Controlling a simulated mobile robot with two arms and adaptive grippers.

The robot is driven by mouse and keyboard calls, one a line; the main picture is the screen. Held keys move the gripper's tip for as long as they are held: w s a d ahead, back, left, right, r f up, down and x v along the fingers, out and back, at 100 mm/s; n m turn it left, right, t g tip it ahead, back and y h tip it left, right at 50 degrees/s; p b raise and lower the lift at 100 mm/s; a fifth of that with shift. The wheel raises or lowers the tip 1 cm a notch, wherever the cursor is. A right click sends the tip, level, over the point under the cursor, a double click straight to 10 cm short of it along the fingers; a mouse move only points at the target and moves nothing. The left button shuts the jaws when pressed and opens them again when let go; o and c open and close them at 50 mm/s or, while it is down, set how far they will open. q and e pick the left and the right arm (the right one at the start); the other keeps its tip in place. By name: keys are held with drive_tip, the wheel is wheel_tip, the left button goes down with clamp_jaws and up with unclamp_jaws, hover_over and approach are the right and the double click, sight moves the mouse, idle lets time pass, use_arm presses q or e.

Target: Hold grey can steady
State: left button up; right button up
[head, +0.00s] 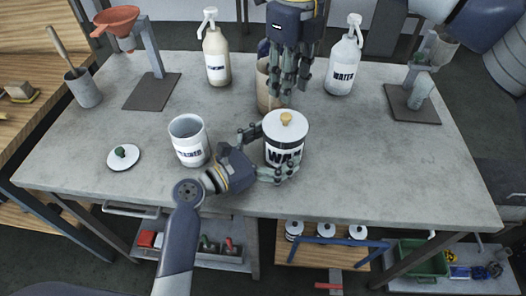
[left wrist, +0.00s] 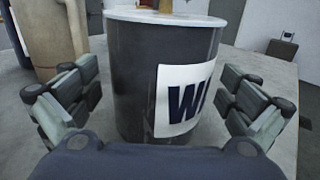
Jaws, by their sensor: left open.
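A dark grey can (head: 270,152) with a white lid, a yellow knob and a label starting "WA" stands upright near the table's front edge. It also fills the middle of the left wrist view (left wrist: 135,80). My left gripper (head: 272,153) is open, with its fingers on either side of this can; in the left wrist view gaps show between the fingers and the can wall. My right gripper (head: 285,90) points down behind the can, over a tan container (head: 263,86) that it partly hides. Whether it touches the container is unclear.
An open, labelled light grey can (head: 188,150) stands left of my left gripper, with a white lid with green knob (head: 123,157) beside it. Two pump bottles (head: 216,55) (head: 343,62) and two stands (head: 151,92) (head: 410,105) are further back. The table's front right (head: 390,180) is clear.

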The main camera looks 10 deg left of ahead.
use_arm(q)
drive_tip(key=shift+w+d, duration=0.35)
drive_tip(key=shift+d, duration=0.05)
